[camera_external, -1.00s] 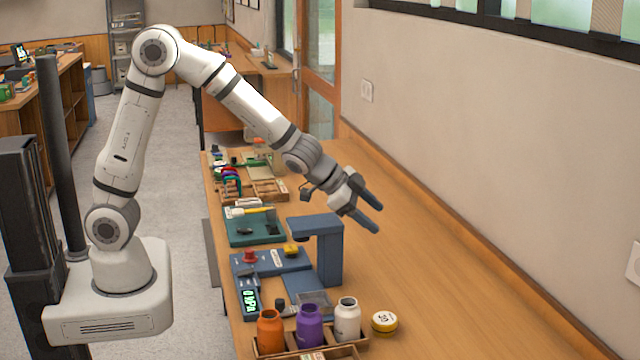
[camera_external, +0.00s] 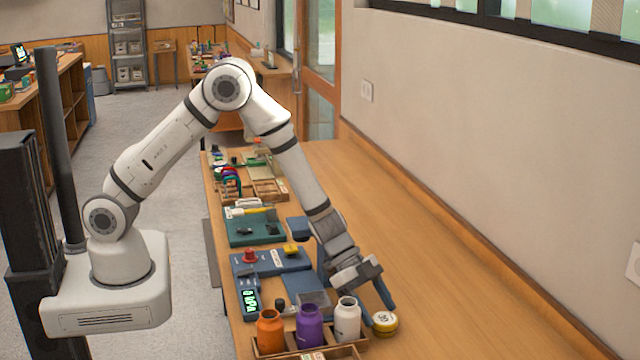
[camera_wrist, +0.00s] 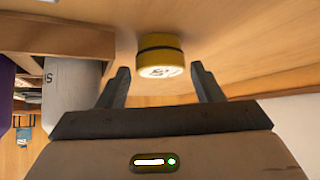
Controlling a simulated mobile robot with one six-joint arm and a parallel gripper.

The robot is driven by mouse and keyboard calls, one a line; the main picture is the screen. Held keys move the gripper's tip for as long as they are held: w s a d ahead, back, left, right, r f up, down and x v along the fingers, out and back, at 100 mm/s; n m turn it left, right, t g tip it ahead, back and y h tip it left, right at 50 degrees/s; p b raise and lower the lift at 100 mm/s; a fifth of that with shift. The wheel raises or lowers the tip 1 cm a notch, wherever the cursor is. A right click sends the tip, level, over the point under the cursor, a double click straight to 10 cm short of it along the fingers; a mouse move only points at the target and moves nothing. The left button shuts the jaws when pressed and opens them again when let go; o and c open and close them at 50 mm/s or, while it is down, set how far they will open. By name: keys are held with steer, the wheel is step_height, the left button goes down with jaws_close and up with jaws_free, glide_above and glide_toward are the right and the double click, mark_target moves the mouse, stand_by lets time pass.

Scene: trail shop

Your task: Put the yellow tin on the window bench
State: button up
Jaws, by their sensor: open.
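The yellow tin (camera_external: 385,322) is a short round tin with a dark band and a white printed lid. It stands on the wooden workbench, just right of the bottle tray. In the wrist view the tin (camera_wrist: 160,57) sits ahead of my fingertips, roughly centred between them. My gripper (camera_external: 379,308) is low over the bench, open and empty, with its fingers close to the tin. The gripper's two fingers (camera_wrist: 160,75) are spread apart in the wrist view. I cannot pick out the window bench for certain.
A wooden tray (camera_external: 347,351) holds an orange bottle (camera_external: 270,330), a purple bottle (camera_external: 309,325) and a white bottle (camera_external: 347,320) close left of the tin. A blue stand (camera_external: 322,255) is behind. The workbench (camera_external: 460,290) is clear to the right.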

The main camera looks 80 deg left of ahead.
mark_target(383, 317)
steer(key=x, duration=0.3)
steer(key=shift+w+d+f, duration=0.1)
steer(key=shift+d+f, duration=0.05)
steer(key=shift+d, duration=0.05)
steer(key=c, duration=0.7)
step_height(383, 317, up, 10)
steer(key=shift+a+r+p, duration=0.1)
steer(key=shift+p, duration=0.8)
steer(key=shift+w+a+r+n+t+y+b, duration=0.15)
steer(key=shift+w+a+r+n+t+y, duration=1)
steer(key=shift+a, duration=3.2)
steer(key=shift+w+a+r+n+t+y+b, duration=0.25)
steer(key=shift+w+a+r+n+y, duration=1.15)
steer(key=shift+a+n, duration=2.2)
steer(key=shift+w+a+r+n+t+y+b, duration=0.1)
steer(key=shift+w+a+r+n+t+y, duration=1.15)
steer(key=shift+a, duration=3.85)
